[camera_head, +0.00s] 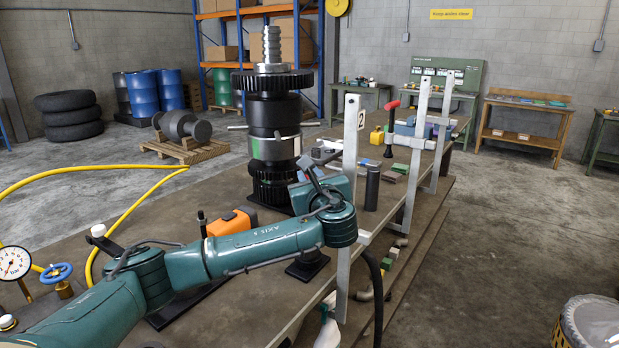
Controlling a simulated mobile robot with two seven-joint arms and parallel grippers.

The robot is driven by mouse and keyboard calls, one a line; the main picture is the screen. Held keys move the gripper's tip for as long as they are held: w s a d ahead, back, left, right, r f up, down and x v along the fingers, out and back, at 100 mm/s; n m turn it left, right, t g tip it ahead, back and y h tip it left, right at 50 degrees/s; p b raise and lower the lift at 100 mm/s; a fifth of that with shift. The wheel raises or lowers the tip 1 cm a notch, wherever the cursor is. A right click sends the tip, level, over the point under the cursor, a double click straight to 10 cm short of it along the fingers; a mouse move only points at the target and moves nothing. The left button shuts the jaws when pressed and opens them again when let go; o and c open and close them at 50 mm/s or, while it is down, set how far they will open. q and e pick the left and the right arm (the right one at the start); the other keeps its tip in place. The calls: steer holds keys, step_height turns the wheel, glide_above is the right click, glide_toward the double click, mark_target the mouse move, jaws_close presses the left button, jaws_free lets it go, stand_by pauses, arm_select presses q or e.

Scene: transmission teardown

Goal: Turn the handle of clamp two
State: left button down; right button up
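My teal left arm comes in from the lower left across the bench. My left gripper (314,166) is at the clamp's arm, close to where the handle hangs. Its fingers are small and partly covered, so I cannot tell whether they are open, shut or touching the handle. My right gripper is not in view.
A tall dark gear shaft assembly (273,120) stands on the workbench (400,215) just left of the clamp. Two more bar clamps stand farther along the edge, one with a red handle (392,106). A yellow hose and pressure gauge (14,262) are at left. The right floor is mostly open.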

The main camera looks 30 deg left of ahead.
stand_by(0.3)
arm_select(q)
steer(key=c, duration=1.3)
jaws_free()
steer(key=shift+d, duration=0.1)
steer(key=shift+s+d, duration=0.25)
steer(key=shift+s, duration=0.1)
steer(key=b+v, duration=0.2)
steer(key=v, duration=1)
steer(key=shift+s+b, duration=0.1)
steer(key=shift+b, duration=0.25)
